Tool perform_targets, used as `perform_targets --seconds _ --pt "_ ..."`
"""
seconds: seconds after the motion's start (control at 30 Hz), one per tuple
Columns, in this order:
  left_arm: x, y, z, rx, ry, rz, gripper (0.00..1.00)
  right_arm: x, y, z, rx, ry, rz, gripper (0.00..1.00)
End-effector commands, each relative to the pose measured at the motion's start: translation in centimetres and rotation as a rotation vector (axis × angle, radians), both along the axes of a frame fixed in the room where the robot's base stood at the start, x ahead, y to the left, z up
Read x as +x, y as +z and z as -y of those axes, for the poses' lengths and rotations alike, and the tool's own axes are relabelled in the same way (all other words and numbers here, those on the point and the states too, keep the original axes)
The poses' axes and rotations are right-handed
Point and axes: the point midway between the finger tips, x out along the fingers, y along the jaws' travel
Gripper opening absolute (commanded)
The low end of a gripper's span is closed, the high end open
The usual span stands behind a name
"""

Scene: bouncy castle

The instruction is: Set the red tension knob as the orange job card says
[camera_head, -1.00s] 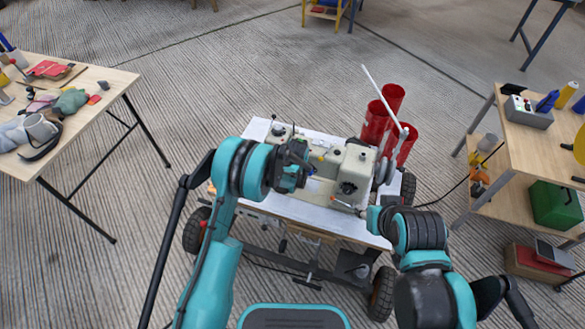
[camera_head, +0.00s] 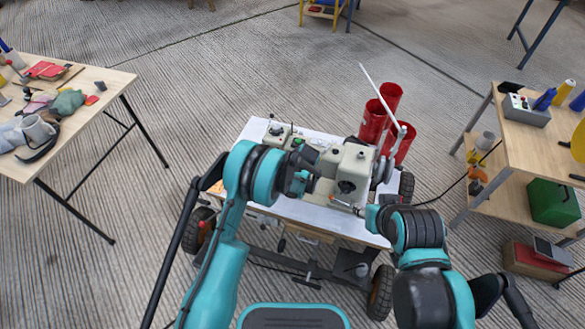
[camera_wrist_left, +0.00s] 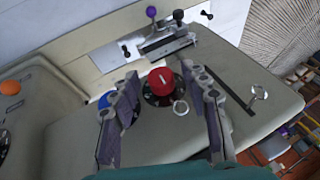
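The red tension knob (camera_wrist_left: 161,82) sits on a dark round dial on the beige machine (camera_wrist_left: 70,62), with a pale mark on its top. My left gripper (camera_wrist_left: 165,90) is open, its fingers on either side of the red knob with gaps. In the head view the left gripper (camera_head: 302,182) is over the machine (camera_head: 349,168) and hides part of it. My right gripper (camera_head: 356,208) is at the machine's right front; its fingers are too small to judge. I cannot make out the orange job card or the dial's markings.
A blue knob (camera_wrist_left: 104,100) is close by the left finger; an orange knob (camera_wrist_left: 10,87) is farther left. Tables stand left (camera_head: 98,75) and right (camera_head: 540,145).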

Motion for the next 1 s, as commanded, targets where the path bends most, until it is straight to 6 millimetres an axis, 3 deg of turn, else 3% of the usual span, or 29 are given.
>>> perform_targets --seconds 0.37,0.8,1.0 --pt "-0.3 0.8 0.2 0.000 0.000 0.001 0.47 0.0 0.0 0.0 0.000 0.000 0.000 0.40" --pt "-4.5 8.3 1.8 0.000 -0.001 0.001 0.47 0.0 0.0 0.0 0.000 0.000 0.000 0.40" --pt "-5.4 10.1 2.3 0.000 -0.001 0.001 0.47 0.0 0.0 0.0 0.000 0.000 0.000 0.40"
